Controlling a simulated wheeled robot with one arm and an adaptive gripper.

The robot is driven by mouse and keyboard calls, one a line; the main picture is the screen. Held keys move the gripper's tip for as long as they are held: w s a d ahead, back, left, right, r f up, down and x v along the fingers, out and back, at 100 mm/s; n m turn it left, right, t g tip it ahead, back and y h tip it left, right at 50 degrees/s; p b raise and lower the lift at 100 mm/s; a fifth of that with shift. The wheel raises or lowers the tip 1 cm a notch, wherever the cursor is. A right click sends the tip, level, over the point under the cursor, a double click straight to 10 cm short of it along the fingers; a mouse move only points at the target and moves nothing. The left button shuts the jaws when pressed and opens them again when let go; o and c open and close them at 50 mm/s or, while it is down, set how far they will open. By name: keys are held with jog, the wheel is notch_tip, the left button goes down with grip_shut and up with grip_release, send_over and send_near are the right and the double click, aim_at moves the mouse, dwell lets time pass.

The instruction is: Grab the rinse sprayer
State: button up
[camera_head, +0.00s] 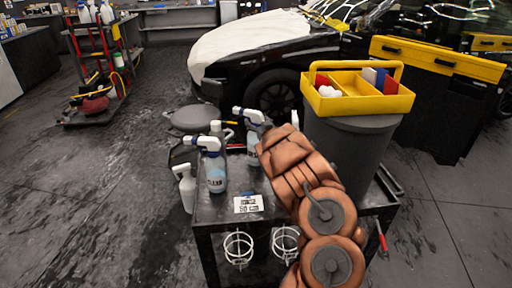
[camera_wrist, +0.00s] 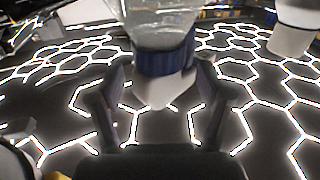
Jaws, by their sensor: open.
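Spray bottles with white and blue trigger heads stand on a dark cart. One sprayer (camera_head: 252,143) is at the end of my arm, partly hidden by it; its label cannot be read. In the wrist view, a sprayer with a clear body and blue collar (camera_wrist: 165,58) shows between the fingers of my gripper (camera_wrist: 155,105). The fingers are spread, with one on each side, and I cannot tell whether they touch it. A second sprayer (camera_head: 215,172), with blue liquid and a dark label, stands nearer the front left. My gripper is mostly hidden behind my arm in the head view.
The cart (camera_head: 215,209) also holds a white bottle (camera_head: 187,188) at its left edge and a small printed card (camera_head: 248,204). A grey bin (camera_head: 345,143) with a yellow caddy (camera_head: 358,103) stands close on the right. A grey stool (camera_head: 193,118) is behind.

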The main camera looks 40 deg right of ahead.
grip_shut()
dwell(0.5)
